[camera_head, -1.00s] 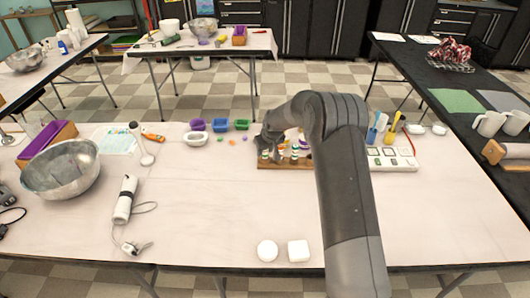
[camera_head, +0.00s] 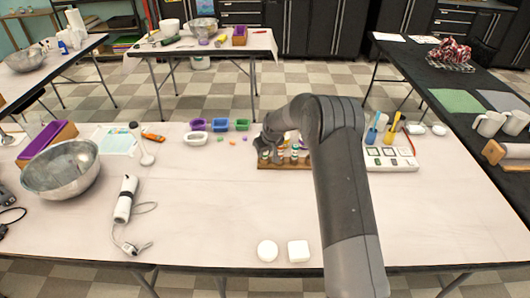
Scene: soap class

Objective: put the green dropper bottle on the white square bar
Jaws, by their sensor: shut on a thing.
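The white square bar (camera_head: 298,251) lies flat near the table's front edge. My gripper (camera_head: 265,150) is over the left end of a wooden rack (camera_head: 285,166) of small dropper bottles. It is shut on a small bottle there, which looks like the green dropper bottle (camera_head: 264,156). My arm and gripper hide much of it, and I cannot tell whether it is clear of the rack. Other bottles with white and orange parts (camera_head: 294,154) stand to its right, partly behind my arm.
A white round bar (camera_head: 267,251) lies just left of the square one. Small coloured trays (camera_head: 220,125) stand behind left, a white station with tools (camera_head: 391,163) at right. A metal bowl (camera_head: 62,170) and a corded white mixer (camera_head: 125,199) are at left.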

